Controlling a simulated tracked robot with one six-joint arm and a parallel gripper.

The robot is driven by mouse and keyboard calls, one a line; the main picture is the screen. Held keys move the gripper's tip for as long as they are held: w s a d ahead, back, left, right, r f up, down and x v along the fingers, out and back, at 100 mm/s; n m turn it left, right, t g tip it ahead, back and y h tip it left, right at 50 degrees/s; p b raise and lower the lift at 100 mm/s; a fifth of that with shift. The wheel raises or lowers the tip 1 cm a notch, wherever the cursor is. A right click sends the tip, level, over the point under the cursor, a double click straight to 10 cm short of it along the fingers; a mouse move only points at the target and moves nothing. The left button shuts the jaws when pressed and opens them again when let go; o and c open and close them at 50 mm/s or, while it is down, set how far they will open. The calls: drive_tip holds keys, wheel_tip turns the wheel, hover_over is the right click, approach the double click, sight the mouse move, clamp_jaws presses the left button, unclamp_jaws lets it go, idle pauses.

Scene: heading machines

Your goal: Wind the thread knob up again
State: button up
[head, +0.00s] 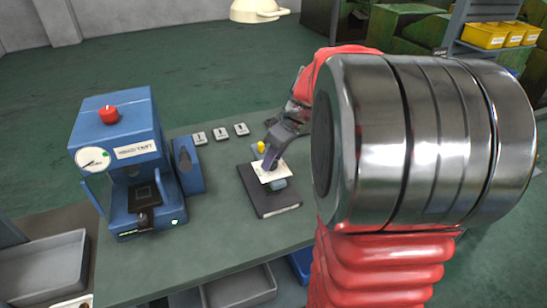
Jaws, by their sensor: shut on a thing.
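My gripper (272,158) reaches down over a small device on the bench, its dark fingers shut at the device's top. The part between the fingers is mostly hidden; by its place it appears to be the thread knob. The device has a white plate (267,177), a greenish body (278,185) under it and a dark flat base (270,204). A small yellow part (261,147) shows just left of the fingers. I cannot tell how far the knob is wound.
A blue machine (115,140) with a red knob (109,114) and a round dial (92,159) stands on the left of the bench (215,240). Several small white labelled blocks (220,133) lie at the back. Grey bins (240,286) sit below the front edge. Bare bench lies between machine and device.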

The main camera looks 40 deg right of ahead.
drive_tip(key=shift+n+y, duration=0.4)
drive_tip(key=shift+n, duration=0.6)
drive_tip(key=o, duration=1.1)
drive_tip(key=shift+c, duration=0.2)
drive_tip(key=shift+d, duration=0.1)
drive_tip(key=v, duration=1.3)
drive_tip(key=shift+r, duration=0.35)
